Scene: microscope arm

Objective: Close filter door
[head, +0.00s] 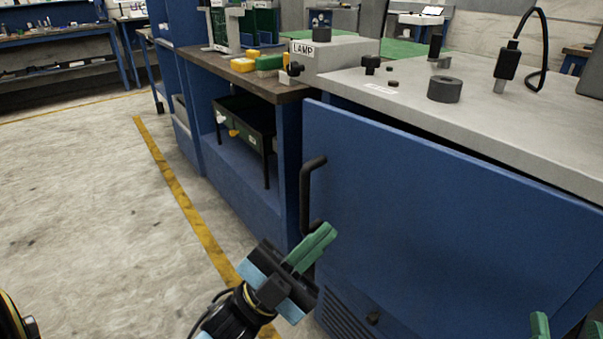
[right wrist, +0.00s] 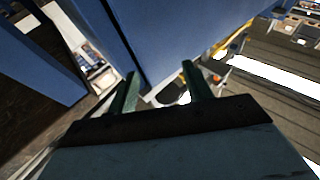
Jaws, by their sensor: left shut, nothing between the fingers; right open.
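The filter door appears to be the large blue panel (head: 430,215) on the front of the cabinet, with a black bar handle (head: 307,190) near its left edge. A narrow dark gap shows between its top edge and the grey top; I cannot tell how far it stands open. My left gripper (head: 324,232) is shut and empty, its green fingertips close to the lower end of the handle; contact is unclear. My right gripper (head: 567,328) is open at the bottom right, mostly out of frame. In the right wrist view its fingers (right wrist: 160,84) stand apart, with a blue panel's edge (right wrist: 145,50) beyond them.
The grey top (head: 540,125) carries a black ring (head: 445,89), small knobs and a black cabled device (head: 507,62). A grey LAMP box (head: 345,55) stands behind. Left of the door is an open blue bench with a dark rack (head: 245,125). The floor at left is clear.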

